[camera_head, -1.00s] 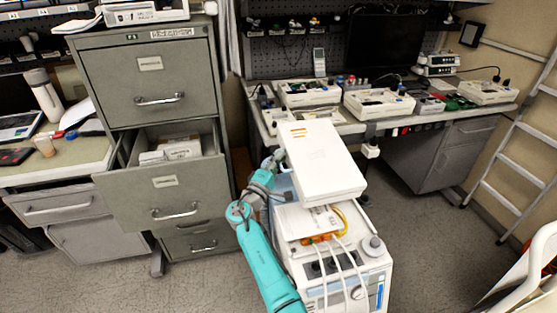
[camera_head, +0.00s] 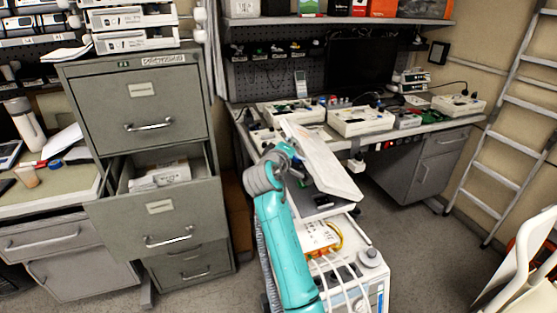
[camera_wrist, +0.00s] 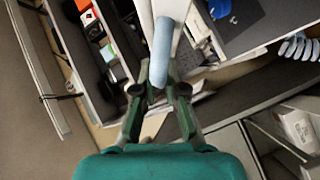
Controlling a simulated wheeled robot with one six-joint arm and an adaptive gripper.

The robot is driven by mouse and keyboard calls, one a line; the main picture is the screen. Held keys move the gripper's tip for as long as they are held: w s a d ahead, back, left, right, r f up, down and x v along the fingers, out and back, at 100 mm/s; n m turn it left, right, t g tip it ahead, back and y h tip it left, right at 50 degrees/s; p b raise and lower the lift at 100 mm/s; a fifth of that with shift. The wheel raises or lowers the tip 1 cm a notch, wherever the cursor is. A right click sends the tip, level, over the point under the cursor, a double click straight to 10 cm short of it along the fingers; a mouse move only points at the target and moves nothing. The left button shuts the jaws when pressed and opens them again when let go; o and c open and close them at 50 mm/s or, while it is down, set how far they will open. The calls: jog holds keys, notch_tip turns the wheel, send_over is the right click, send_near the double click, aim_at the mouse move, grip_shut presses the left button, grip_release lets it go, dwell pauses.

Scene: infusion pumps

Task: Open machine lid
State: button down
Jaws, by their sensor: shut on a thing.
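The white machine (camera_head: 371,284) stands in front of the workbench, with orange connectors and white hoses on its front. Its white lid (camera_head: 325,160) is raised and steeply tilted, seen as a narrow slanted panel. A dark surface (camera_head: 318,200) shows under it. My gripper (camera_head: 284,152) is at the lid's left side, partly hidden by my teal arm. In the wrist view my gripper (camera_wrist: 158,88) is closed around a light-blue cylindrical bar (camera_wrist: 162,48). How the bar joins the lid is not clear.
A grey filing cabinet (camera_head: 142,100) with an open drawer (camera_head: 158,210) stands close to the left of my arm. The workbench (camera_head: 425,128) behind holds several devices. A ladder (camera_head: 510,130) leans at the right. Floor is free right of the machine.

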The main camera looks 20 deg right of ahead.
jog(key=d+r+y, duration=0.1)
jog(key=d+r, duration=0.1)
jog(key=s+d+r+m+y, duration=0.1)
jog(key=d+r, duration=0.1)
jog(key=d, duration=0.1)
jog(key=d+r+m+y, duration=0.1)
jog(key=d+r, duration=0.1)
jog(key=shift+s+d+r+g, duration=0.2)
jog(key=shift+d+r+g, duration=0.05)
jog(key=shift+g, duration=0.15)
jog(key=d+r+m+y, duration=0.1)
jog(key=d+y, duration=0.3)
jog(key=d, duration=0.8)
jog(key=shift+s+d+r+m, duration=0.2)
jog(key=shift+s+r+m, duration=0.2)
jog(key=shift+r, duration=0.25)
jog(key=c, duration=1.5)
grip_release()
jog(key=v, duration=1.2)
jog(key=shift+d, duration=0.2)
